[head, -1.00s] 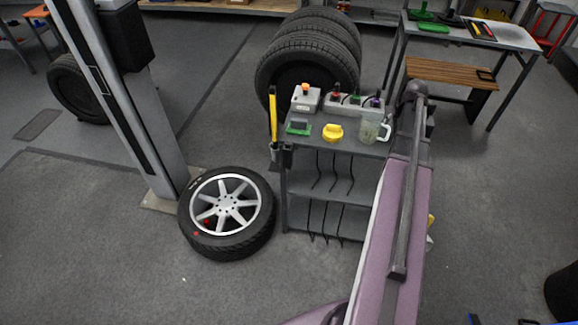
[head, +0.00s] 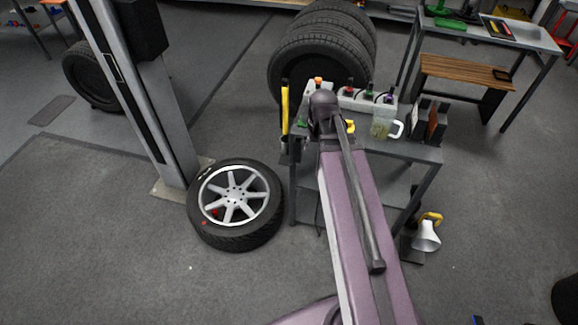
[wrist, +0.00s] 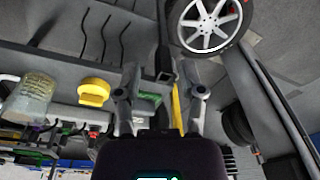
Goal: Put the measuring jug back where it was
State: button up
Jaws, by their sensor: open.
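The measuring jug (head: 381,127), clear with a white handle and yellowish contents, stands upright on the top shelf of the grey cart (head: 408,150). In the wrist view the jug (wrist: 30,97) is at the left, well apart from my fingers. My gripper (wrist: 161,97) is open, its two fingers on either side of the picture's middle. A small green device (wrist: 149,98) shows between them, and I cannot tell whether they touch it. In the head view my arm hides the gripper and part of the cart top.
A yellow round object (wrist: 93,92) lies between jug and gripper. A yellow upright tool (head: 285,108) is at the cart's left edge. Boxes with coloured knobs (head: 368,101) stand behind the jug, dark upright items (head: 432,122) right of it. A wheel (head: 236,203) lies on the floor.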

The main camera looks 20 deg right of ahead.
jog(key=s+a+n+g, duration=0.1)
jog(key=s+a, duration=0.5)
jog(key=a, duration=0.4)
